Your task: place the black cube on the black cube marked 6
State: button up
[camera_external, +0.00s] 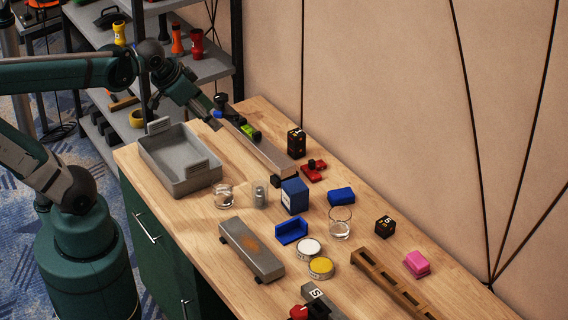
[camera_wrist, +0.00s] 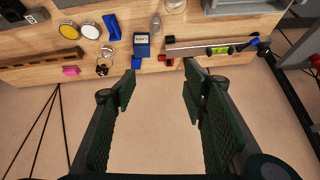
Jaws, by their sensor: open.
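A small black cube (camera_external: 384,225) with a pale mark on its face sits on the right part of the table; it also shows in the wrist view (camera_wrist: 102,69). A taller black block (camera_external: 296,143) with small markings stands near the back edge by the wall. I cannot tell whether it is one block or two stacked cubes, and no 6 is clearly readable. In the wrist view, my gripper (camera_wrist: 159,88) is open, with nothing between its fingers. In the external view, my gripper (camera_external: 212,116) is above the far left of the table, away from both black things.
A grey bin (camera_external: 180,163) stands at the left. A long grey bar with a level (camera_external: 250,132), a red part (camera_external: 313,171), a blue box (camera_external: 295,196), glasses (camera_external: 340,223), tins (camera_external: 320,267), a wooden rack (camera_external: 390,283) and a pink block (camera_external: 417,263) crowd the table. The wall rises behind.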

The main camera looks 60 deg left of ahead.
jog(key=shift+s+d+f+n+t, duration=0.15)
jog(key=shift+s+f+n, duration=0.2)
jog(key=shift+s, duration=0.45)
jog(key=shift+s+d+f+n+t, duration=0.15)
jog(key=shift+s+f+n, duration=0.2)
jog(key=shift+s, duration=0.4)
jog(key=shift+f, duration=0.15)
notch_tip(320, 180, down, 19)
jog(key=b, duration=1.9)
